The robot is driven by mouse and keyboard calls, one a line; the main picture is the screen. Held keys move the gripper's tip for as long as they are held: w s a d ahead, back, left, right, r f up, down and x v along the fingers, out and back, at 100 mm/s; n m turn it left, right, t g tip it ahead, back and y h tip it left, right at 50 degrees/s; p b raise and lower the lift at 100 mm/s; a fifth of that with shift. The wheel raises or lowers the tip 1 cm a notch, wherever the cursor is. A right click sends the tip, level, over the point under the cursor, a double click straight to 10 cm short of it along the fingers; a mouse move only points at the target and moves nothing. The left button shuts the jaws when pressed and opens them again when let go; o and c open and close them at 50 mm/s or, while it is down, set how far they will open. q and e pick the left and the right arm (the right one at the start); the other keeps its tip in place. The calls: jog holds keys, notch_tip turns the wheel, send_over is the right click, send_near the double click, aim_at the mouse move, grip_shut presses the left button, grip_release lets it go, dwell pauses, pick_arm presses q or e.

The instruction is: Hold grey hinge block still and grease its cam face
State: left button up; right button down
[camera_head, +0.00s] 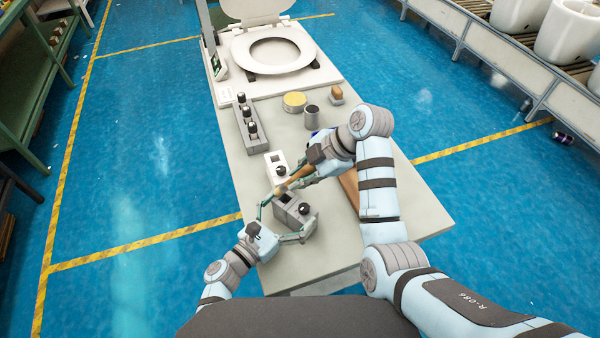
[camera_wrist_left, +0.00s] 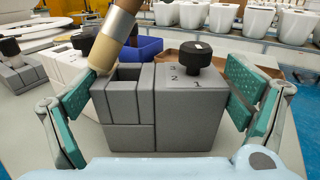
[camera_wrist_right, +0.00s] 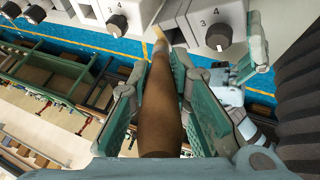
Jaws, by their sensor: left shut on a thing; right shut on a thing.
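The grey hinge block (camera_head: 293,212) stands near the front of the bench. It has an open slot on top and a black knob beside the numbers 1, 2 and 3. My left gripper (camera_head: 285,221) is shut on it, with green pads on both sides in the left wrist view (camera_wrist_left: 165,105). My right gripper (camera_head: 298,180) is shut on the wooden handle of a brush, which fills the middle of the right wrist view (camera_wrist_right: 160,110). The brush's pale tip (camera_wrist_left: 103,53) is tilted down by the slot's left end; contact cannot be told.
A white block with a knob (camera_head: 276,165) stands just behind the grey one. Farther back are a rack of knobbed grey blocks (camera_head: 240,122), a yellow-topped tin (camera_head: 294,101), a grey cup (camera_head: 311,117) and a toilet seat (camera_head: 272,68). The bench's front left is clear.

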pick_arm(q)
jog(key=o, duration=0.6)
jog(key=shift+s+a, duration=0.1)
